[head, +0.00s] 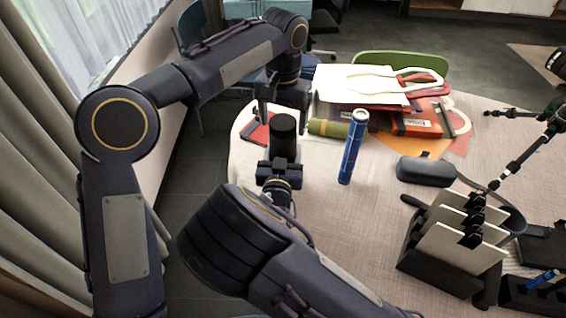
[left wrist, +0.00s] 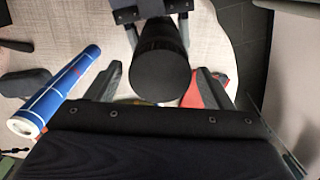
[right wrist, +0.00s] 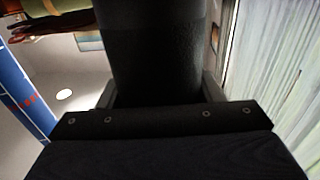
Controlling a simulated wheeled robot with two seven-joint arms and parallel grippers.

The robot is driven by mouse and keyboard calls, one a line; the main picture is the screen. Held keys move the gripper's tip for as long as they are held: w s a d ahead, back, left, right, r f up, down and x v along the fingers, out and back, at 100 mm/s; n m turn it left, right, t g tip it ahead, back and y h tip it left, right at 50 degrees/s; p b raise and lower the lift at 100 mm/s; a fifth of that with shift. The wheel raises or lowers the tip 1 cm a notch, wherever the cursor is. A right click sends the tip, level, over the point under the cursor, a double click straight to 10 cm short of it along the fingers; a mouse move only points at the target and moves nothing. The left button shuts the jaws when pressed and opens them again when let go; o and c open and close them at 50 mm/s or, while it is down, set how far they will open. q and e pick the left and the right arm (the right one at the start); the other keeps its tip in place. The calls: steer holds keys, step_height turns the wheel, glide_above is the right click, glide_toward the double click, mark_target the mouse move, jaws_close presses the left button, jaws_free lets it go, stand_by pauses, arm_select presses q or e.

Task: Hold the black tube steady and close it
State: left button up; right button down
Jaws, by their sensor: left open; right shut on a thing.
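The black tube (head: 284,128) stands upright above the table's left part. My right gripper (head: 280,165) is shut on it, around its lower part. The right wrist view shows the tube (right wrist: 152,45) filling the space between the fingers. My left gripper (head: 283,106) is open above the tube's top, pointing down. In the left wrist view the tube's dark round end (left wrist: 160,76) lies between the spread left fingers, with a gap on each side. I cannot tell whether that end is a cap or an opening.
A blue tube (head: 353,147) stands right of the black tube. A rolled green mat (head: 325,128), books (head: 410,122) and a white bag (head: 360,85) lie behind. A black case (head: 426,171) and a black holder with boards (head: 460,240) are at right. The front middle table is clear.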

arm_select(q)
steer(key=c, duration=1)
steer(key=o, duration=1.2)
steer(key=shift+c, duration=0.2)
step_height(320, 180, up, 12)
arm_select(e)
steer(key=shift+c, duration=1.6)
jaws_free()
